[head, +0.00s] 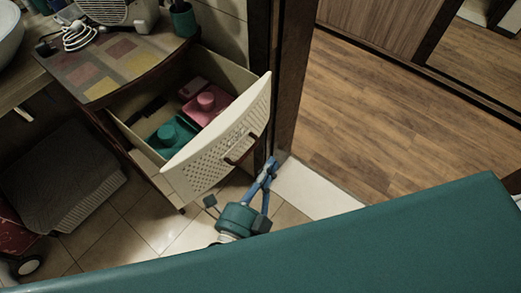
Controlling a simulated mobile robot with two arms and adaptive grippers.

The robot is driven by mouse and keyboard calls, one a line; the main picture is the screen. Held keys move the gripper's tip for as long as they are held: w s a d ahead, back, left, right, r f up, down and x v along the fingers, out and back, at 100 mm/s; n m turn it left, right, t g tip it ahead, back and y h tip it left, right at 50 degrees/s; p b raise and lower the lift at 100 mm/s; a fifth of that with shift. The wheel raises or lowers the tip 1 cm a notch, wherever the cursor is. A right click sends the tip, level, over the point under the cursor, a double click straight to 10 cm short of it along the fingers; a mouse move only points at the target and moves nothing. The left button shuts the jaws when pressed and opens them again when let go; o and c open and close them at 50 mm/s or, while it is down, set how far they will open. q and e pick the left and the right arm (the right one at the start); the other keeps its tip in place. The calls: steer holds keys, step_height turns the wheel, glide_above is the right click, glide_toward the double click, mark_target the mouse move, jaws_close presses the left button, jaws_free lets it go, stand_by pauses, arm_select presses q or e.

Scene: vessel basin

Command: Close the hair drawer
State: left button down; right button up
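The hair drawer (217,136) is pulled well out of the wooden cabinet under the tabletop. Its front is cream with a perforated pattern and a dark handle (239,149). Inside lie a pink item (207,103) and a green item (172,134). My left gripper (272,163) is low, just right of the drawer front and beside the door frame. Its blue fingers come together at the tips, with nothing seen between them. Contact with the drawer front cannot be told. My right gripper is not in view.
A dark door frame (289,75) stands close to the drawer's right side. The wooden floor (390,110) beyond it is clear. A patterned tabletop (115,65) with a corded appliance is above the drawer. A grey draped stool (62,180) stands at left.

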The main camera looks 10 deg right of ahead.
arm_select(q)
steer(key=shift+w+a+f+p, duration=0.15)
steer(key=shift+w, duration=0.7)
steer(key=shift+w+a+f+p, duration=0.15)
steer(key=shift+w+p, duration=0.05)
steer(key=shift+w, duration=0.65)
steer(key=shift+w+a+f+p, duration=0.15)
steer(key=shift+w, duration=0.7)
steer(key=shift+a, duration=0.1)
steer(key=w+a, duration=0.5)
steer(key=w, duration=0.2)
steer(key=w+a+b, duration=0.1)
steer(key=w+a, duration=0.5)
steer(key=w, duration=0.1)
steer(key=w+a, duration=0.5)
steer(key=w, duration=0.2)
steer(key=shift+w+a+f, duration=0.1)
steer(key=shift+a, duration=0.15)
steer(key=shift+w+a, duration=0.3)
steer(key=shift+w, duration=0.05)
